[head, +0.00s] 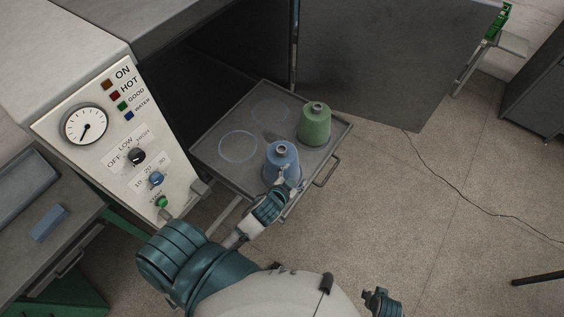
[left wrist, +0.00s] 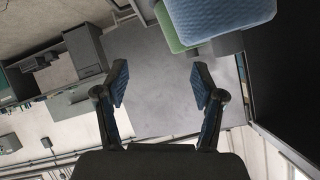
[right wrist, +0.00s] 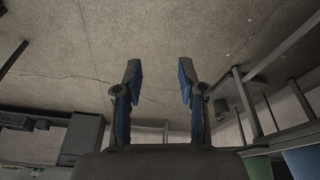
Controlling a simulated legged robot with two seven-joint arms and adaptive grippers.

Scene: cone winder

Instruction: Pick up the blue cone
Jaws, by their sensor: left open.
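The blue cone (head: 280,163) stands upright at the near corner of a dark tray (head: 217,163). The green cone (head: 314,125) stands on the tray behind it. My left gripper (head: 282,184) is open and empty, low at the near side of the blue cone, and covers part of its base. In the left wrist view the blue cone (left wrist: 220,15) is at the upper right, outside the space between the open fingers (left wrist: 160,84), with part of the green cone beside it. My right gripper (head: 382,302) is at the bottom of the head view. Its fingers (right wrist: 160,74) are apart and empty.
The tray has two empty ring marks (head: 238,148) and a front handle (head: 327,172). A control panel (head: 118,134) with gauge and knobs stands left of it. A dark machine wall (head: 390,60) is behind. Open floor (head: 440,220) lies to the right.

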